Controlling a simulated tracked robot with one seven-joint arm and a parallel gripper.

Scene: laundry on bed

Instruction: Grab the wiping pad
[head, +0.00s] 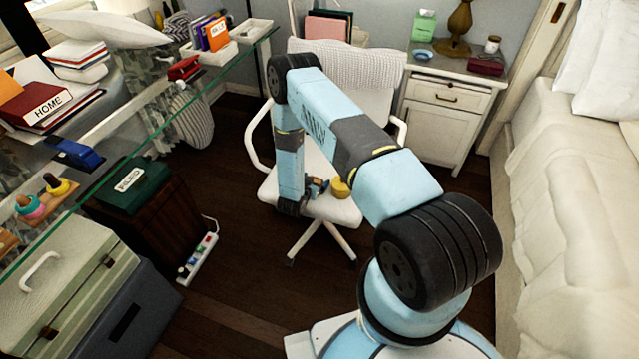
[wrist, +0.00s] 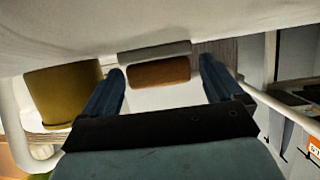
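The wiping pad appears to be the small block in the wrist view, with a brown layer (wrist: 160,73) and a grey layer (wrist: 155,53). It lies on the white chair seat (head: 345,211). My gripper (wrist: 162,70) is open, with one dark blue finger on each side of the pad. There are visible gaps between the fingers and the pad, and no grip shows. In the head view my gripper (head: 316,187) is small, low over the seat, and the pad is hard to make out there.
A mustard-yellow container (head: 340,188) stands on the seat close beside my gripper; it also shows left in the wrist view (wrist: 62,94). The chair has a backrest (head: 365,85) and white armrests (head: 252,140). A glass desk is left, a bed (head: 570,190) right.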

